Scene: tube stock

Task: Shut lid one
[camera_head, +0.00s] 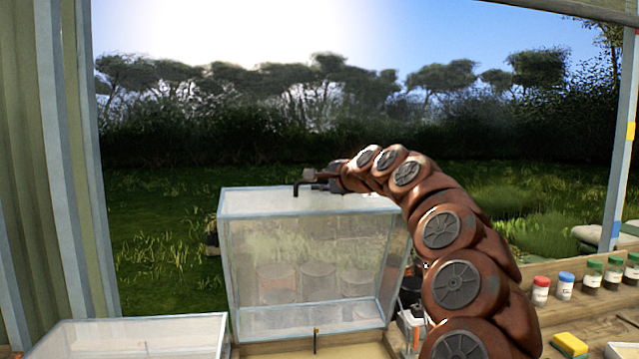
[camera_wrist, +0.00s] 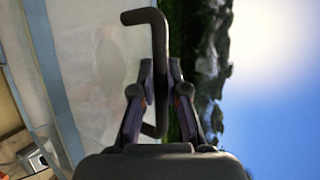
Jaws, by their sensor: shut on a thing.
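A clear, pale-framed lid (camera_head: 240,250) stands raised at the centre in the head view, over a wooden-edged box. Round containers show faintly through it. My gripper (camera_head: 328,180) is at the lid's upper edge and is shut on a dark bent rod (camera_head: 296,189). In the wrist view my gripper (camera_wrist: 160,80) has its fingers on both sides of this rod (camera_wrist: 158,35), whose bent end reaches past the fingertips. The clear panel (camera_wrist: 95,70) lies behind the rod there. I cannot tell whether the rod touches the lid. No lid number is readable.
A second clear-walled case (camera_head: 140,335) is at the lower left. At the right, several capped jars (camera_head: 540,290) stand on a wooden bench, with a yellow sponge (camera_head: 570,344) before them. A frame post (camera_head: 615,150) stands at right. Open air lies above the lid.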

